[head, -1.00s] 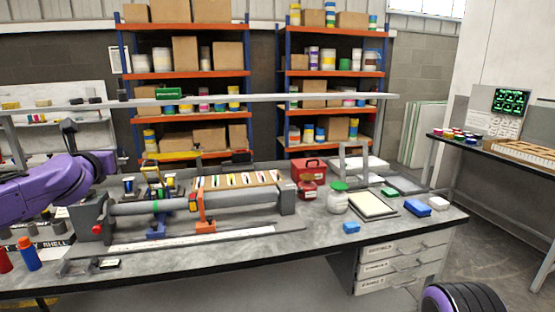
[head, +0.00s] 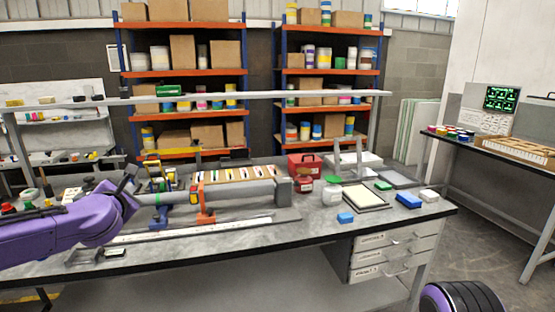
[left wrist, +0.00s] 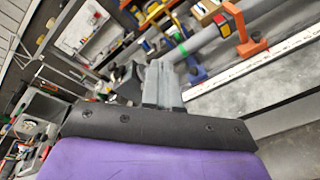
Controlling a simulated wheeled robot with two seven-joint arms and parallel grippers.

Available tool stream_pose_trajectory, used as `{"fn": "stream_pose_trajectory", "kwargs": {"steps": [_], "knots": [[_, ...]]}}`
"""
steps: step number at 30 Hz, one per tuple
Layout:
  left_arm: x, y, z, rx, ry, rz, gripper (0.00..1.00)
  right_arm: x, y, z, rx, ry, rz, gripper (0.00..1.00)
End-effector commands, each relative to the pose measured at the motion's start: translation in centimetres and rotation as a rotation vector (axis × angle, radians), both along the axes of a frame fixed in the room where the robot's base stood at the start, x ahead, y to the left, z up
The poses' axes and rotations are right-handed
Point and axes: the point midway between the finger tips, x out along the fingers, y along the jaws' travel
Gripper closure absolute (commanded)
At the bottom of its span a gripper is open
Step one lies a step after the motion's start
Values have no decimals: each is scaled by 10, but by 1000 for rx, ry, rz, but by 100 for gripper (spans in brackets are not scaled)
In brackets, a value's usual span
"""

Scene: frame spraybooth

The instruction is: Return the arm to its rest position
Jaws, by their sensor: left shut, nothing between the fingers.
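My left arm, purple with dark grey parts, reaches in from the left of the head view, above the front left of the workbench (head: 300,244). My left gripper (head: 128,184) is at its end, partly hidden by its own wrist. In the left wrist view the grey fingers (left wrist: 162,84) are together with nothing between them. They look clear of the grey cylinder fixture (head: 245,193), whose blue and orange clamps lie just right of the gripper. My right gripper is out of view; a purple and black part of me shows at bottom right.
A long white strip (head: 190,230) lies along the bench front. An overhead rail (head: 270,98) crosses above the bench. The floor in front looks clear.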

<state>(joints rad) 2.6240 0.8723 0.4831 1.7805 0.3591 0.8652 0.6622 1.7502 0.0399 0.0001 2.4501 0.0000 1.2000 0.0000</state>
Motion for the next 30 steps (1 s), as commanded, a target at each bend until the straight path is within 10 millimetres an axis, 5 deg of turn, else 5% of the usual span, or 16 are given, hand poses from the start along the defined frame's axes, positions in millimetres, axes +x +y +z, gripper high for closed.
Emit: {"fn": "stream_pose_trajectory", "kwargs": {"steps": [5, 8, 14, 18, 24, 27, 30], "knots": [[-17, -42, -96, 327, 217, -104, 100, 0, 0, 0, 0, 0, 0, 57], [-45, -67, -171, 560, 381, -208, 100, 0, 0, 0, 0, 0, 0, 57], [-148, -96, -322, 1002, 714, -505, 100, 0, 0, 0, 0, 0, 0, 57], [-249, -98, -402, 1235, 923, -766, 100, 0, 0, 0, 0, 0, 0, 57], [-392, -82, -463, 1394, 1164, -1120, 100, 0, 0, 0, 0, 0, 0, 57], [-433, -75, -477, 1422, 1237, -1230, 100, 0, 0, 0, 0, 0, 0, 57], [-451, -77, -484, 1420, 1261, -1278, 100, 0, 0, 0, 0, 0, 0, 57]]}}
